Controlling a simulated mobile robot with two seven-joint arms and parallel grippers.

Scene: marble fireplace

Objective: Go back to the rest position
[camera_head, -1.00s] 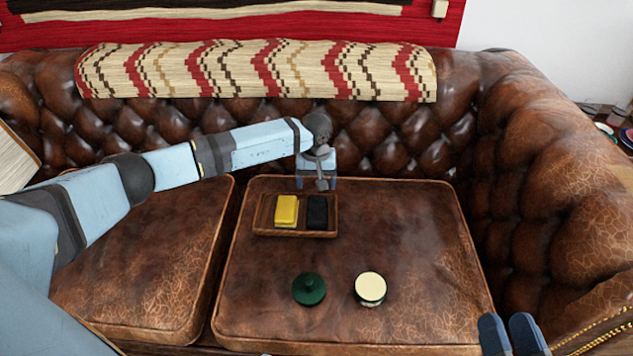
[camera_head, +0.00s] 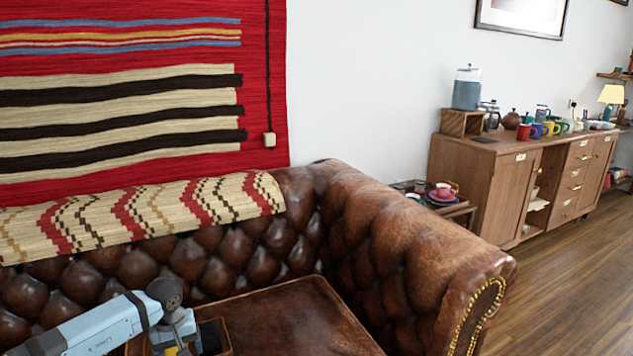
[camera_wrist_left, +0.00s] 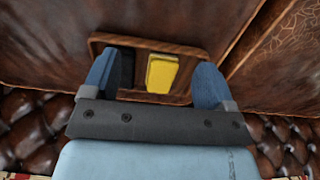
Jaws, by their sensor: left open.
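My left gripper (camera_head: 177,343) is at the bottom left of the head view, over the seat of the brown leather sofa. In the left wrist view the left gripper (camera_wrist_left: 153,68) is open, its two blue fingers wide apart above a wooden tray (camera_wrist_left: 150,42). A yellow block (camera_wrist_left: 162,74) lies in the tray and shows between the fingers, not gripped. A dark block (camera_wrist_left: 126,66) lies beside it, partly hidden by one finger. The tray's edge (camera_head: 229,338) also shows in the head view. My right gripper is in neither current view.
The sofa's backrest (camera_head: 235,225) rises behind my left arm, and its armrest (camera_head: 400,235) stands to the right. A small side table (camera_head: 458,208) with a pink cup and a wooden sideboard (camera_head: 482,180) with mugs stand beyond. Open wooden floor (camera_head: 570,280) lies at the right.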

